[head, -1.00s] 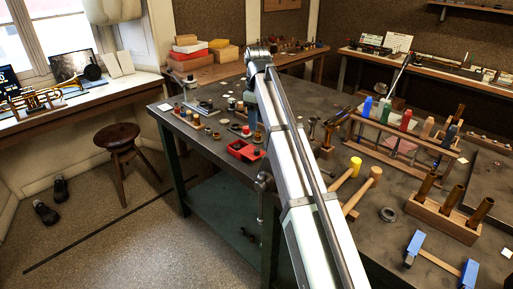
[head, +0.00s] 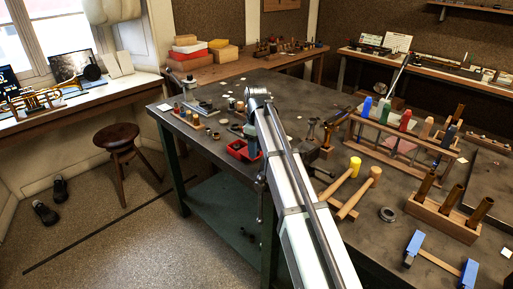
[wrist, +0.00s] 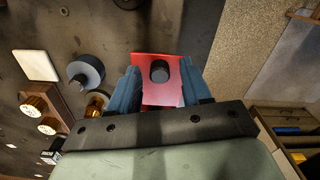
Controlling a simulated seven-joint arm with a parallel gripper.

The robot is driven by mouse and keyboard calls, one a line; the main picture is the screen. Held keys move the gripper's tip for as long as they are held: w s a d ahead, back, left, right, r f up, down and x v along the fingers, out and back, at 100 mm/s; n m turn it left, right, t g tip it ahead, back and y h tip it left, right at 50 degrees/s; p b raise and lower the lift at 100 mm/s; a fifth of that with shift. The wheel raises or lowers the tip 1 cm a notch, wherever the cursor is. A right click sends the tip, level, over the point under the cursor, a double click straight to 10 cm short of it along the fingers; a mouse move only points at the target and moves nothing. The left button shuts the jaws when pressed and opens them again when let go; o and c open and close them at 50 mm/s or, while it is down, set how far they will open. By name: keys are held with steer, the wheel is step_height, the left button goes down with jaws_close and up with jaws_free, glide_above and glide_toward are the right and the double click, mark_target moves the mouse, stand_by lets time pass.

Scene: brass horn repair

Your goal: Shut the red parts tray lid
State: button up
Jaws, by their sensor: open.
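The red parts tray (head: 238,150) sits near the left edge of the dark workbench in the head view, its right side hidden by my arm. In the wrist view a red panel (wrist: 150,93) with a dark round knob or hole shows between the blue fingers of my gripper (wrist: 158,82). My gripper is open, with a finger on each side of the red panel. I cannot tell whether the fingers touch it or how far the lid is tilted.
A wooden block with several small pieces (head: 192,118) stands left of the tray. Mallets (head: 352,185) and a wooden rack of colored handles (head: 400,135) are to the right. In the wrist view a grey round part (wrist: 87,72) lies left of the gripper.

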jaws_close()
stand_by(0.4)
